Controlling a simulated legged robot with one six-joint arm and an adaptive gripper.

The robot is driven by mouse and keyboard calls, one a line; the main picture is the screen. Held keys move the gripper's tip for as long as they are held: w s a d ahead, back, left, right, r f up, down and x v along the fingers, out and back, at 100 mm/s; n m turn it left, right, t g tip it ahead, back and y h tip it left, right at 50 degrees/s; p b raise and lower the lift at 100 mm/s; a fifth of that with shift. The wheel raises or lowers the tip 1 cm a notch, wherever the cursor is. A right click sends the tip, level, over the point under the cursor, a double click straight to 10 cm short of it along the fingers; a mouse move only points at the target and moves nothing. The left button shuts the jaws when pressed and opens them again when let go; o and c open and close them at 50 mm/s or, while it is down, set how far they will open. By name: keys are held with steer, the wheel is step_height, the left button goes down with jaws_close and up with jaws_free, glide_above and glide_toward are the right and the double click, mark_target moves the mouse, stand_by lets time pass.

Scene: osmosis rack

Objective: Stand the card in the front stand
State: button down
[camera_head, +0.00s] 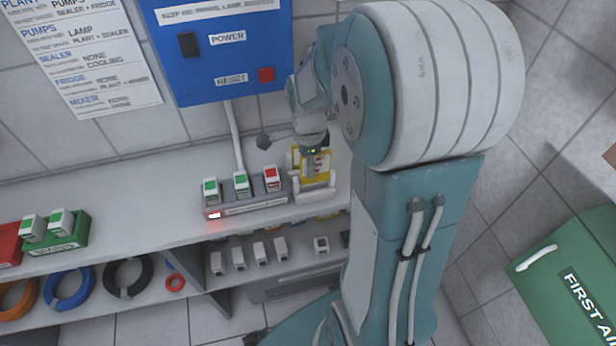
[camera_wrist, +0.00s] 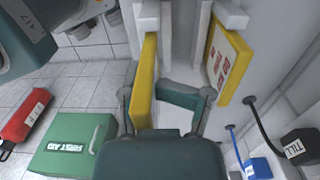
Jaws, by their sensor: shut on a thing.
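A yellow card (camera_wrist: 144,85) is between the fingers of my gripper (camera_wrist: 158,100) in the wrist view, seen nearly edge-on. Its far end is at a white slotted stand (camera_wrist: 147,22), in line with it. Whether the card is fully seated there is hard to tell. A second yellow card (camera_wrist: 228,62) with red writing stands in another white holder (camera_wrist: 232,15) to the right, apart from the held card. In the head view my gripper (camera_head: 312,146) points down over the yellow cards (camera_head: 318,165) and a white stand (camera_head: 318,193) on the shelf; the fingertips are partly hidden.
A grey block with three switches (camera_head: 245,208) and a lit red lamp stands just left of the stand. A blue power box (camera_head: 222,50) hangs on the wall behind. A green first aid box (camera_head: 565,275) is at right. The shelf (camera_head: 140,195) has bare room farther left.

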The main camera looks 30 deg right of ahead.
steer(key=shift+f, duration=2.3)
steer(key=shift+c, duration=0.8)
jaws_free()
steer(key=shift+f, duration=0.1)
step_height(320, 180, up, 12)
steer(key=s+a+r+n+t, duration=0.6)
steer(key=s+a+r+n, duration=0.2)
steer(key=n, duration=1.3)
steer(key=s+a, duration=0.2)
steer(key=s, duration=0.2)
steer(key=shift+s+a, duration=0.3)
steer(key=shift+a, duration=0.1)
